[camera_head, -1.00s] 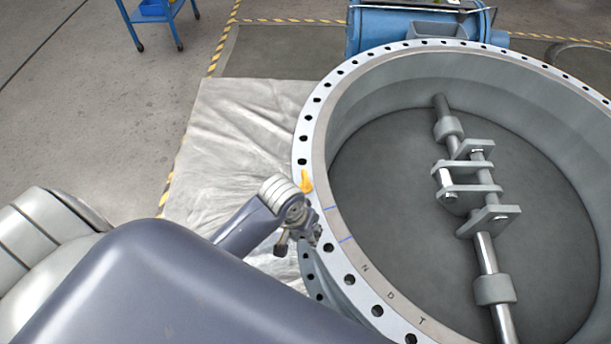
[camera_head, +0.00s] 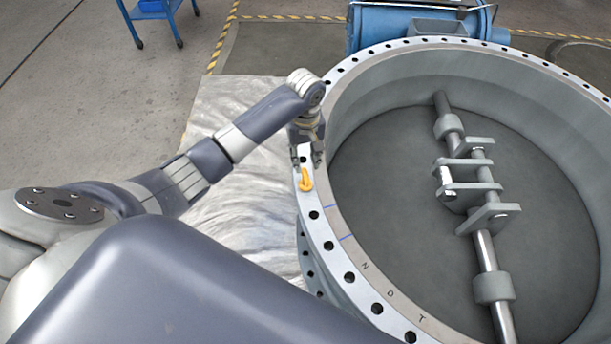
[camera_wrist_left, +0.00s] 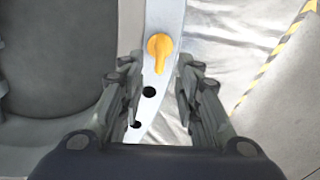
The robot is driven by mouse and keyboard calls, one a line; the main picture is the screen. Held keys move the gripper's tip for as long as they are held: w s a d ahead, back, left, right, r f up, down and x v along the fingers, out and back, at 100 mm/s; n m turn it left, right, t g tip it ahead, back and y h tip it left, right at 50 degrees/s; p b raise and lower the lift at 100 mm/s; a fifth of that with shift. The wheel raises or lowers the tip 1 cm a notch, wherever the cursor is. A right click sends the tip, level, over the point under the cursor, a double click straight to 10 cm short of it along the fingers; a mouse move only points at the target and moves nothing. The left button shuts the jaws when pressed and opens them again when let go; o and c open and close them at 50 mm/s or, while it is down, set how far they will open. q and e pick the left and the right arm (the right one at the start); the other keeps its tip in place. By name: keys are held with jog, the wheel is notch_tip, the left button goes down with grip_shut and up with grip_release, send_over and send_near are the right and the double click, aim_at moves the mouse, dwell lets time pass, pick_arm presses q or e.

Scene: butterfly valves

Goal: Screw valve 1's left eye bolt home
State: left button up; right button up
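The valve (camera_head: 337,211) is a large grey ring with a flange full of bolt holes. The orange-yellow eye bolt (camera_head: 306,180) stands on the left part of this flange. The eye bolt also shows in the left wrist view (camera_wrist_left: 160,48), ahead of the fingertips. My left gripper (camera_head: 307,160) is over the flange, just beyond the eye bolt in the head view. My right gripper does not show.
A shaft with brackets (camera_head: 468,185) crosses the valve's inside. A blue machine (camera_head: 385,30) stands behind the valve. A pale sheet (camera_head: 235,195) lies on the floor to the left. Yellow-black tape (camera_head: 222,48) marks the floor. A blue cart (camera_head: 152,12) stands at the top left.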

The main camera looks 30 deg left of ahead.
aim_at(305, 172)
pick_arm(q)
notch_tip(305, 172, down, 9)
jog(key=shift+f, duration=0.1)
dwell(0.3)
grip_shut()
